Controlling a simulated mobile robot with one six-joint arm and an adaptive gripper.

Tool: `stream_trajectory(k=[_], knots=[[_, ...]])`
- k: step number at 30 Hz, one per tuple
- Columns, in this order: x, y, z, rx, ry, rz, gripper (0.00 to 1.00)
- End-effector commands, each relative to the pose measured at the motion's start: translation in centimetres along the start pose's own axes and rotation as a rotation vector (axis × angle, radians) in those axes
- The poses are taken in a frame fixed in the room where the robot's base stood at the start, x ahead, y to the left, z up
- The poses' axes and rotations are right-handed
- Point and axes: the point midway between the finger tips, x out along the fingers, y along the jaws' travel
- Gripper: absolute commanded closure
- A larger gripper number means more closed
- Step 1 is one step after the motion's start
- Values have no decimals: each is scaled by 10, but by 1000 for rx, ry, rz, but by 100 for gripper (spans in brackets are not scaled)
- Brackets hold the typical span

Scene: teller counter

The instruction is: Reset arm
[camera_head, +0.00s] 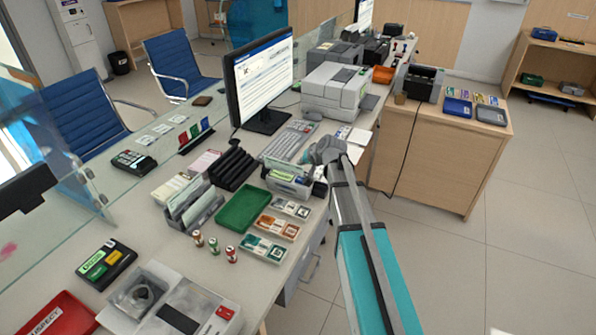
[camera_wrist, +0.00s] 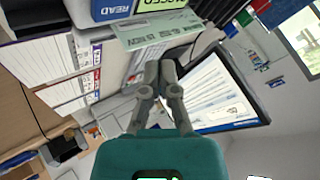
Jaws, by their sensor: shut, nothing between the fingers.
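My arm reaches in from the lower right in the head view, over the right edge of the counter (camera_head: 302,262). Its end is bent near the keyboard (camera_head: 287,143); the fingertips are hard to make out there. In the wrist view my gripper (camera_wrist: 160,68) has its two grey fingers together, shut and empty. A pale green slip (camera_wrist: 155,30) shows just beyond the fingertips, with nothing pinched between them.
A monitor (camera_head: 262,78) stands behind the keyboard, and a printer (camera_head: 335,88) to its right. A green tray (camera_head: 242,209), small card boxes and several small cylinders crowd the counter near the arm. A glass screen (camera_head: 55,150) runs along the left. Open floor (camera_head: 470,270) lies right.

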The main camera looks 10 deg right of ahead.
Motion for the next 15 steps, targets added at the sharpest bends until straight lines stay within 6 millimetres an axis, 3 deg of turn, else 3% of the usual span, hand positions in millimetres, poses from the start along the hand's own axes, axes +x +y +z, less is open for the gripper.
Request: stream_trajectory(k=[8,11,15], knots=[[-5,-1,11,-13,-24,13,100],[-14,-1,33,-39,-73,41,100],[-36,2,80,-96,-187,113,100]])
